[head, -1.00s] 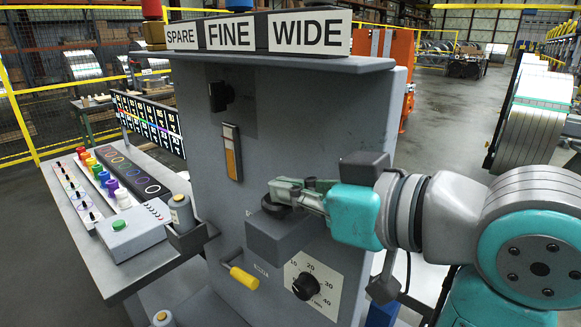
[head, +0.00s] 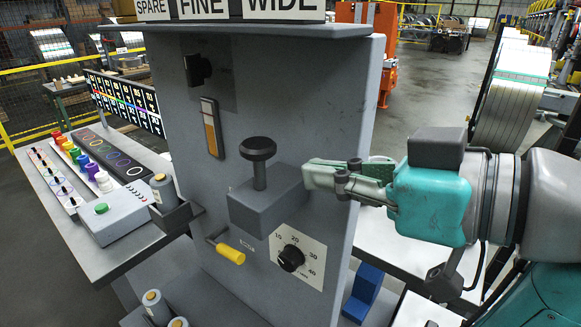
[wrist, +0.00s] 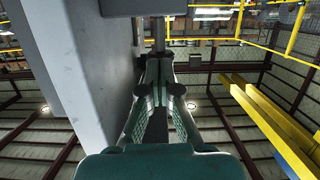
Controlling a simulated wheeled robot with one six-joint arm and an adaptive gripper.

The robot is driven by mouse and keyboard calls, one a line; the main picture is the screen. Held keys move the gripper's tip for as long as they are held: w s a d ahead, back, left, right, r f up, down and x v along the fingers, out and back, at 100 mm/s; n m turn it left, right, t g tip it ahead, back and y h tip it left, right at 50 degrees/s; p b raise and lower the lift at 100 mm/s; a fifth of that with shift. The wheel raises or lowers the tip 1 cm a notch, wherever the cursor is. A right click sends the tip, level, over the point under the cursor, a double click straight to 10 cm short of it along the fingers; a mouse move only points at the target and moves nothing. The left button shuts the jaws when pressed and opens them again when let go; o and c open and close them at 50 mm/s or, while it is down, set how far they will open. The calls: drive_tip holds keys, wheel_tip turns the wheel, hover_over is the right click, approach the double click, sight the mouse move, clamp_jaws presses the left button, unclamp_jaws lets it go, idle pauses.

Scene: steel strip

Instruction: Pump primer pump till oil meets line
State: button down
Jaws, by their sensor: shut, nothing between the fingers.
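The primer pump is a grey box (head: 262,205) on the front of the grey panel (head: 340,110). Its black round knob (head: 258,147) stands raised on a short stem above the box. The narrow sight gauge (head: 212,128) sits up and left of it, with amber oil in its lower part and a paler section above. The line is too small to make out. My gripper (head: 308,173) is shut and empty, just right of the pump box and apart from the knob, lower than the knob in the picture. Its shut fingers also show in the wrist view (wrist: 158,60).
A yellow-handled lever (head: 230,254) and a numbered dial (head: 291,258) sit below the pump. A black switch (head: 197,69) is above the gauge. A side desk (head: 60,215) with coloured knobs stands left. A blue block (head: 364,290) lies low right.

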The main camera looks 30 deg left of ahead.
drive_tip(key=v, duration=0.4)
drive_tip(key=shift+d+r, duration=0.1)
drive_tip(key=shift+r, duration=0.05)
idle(1.8)
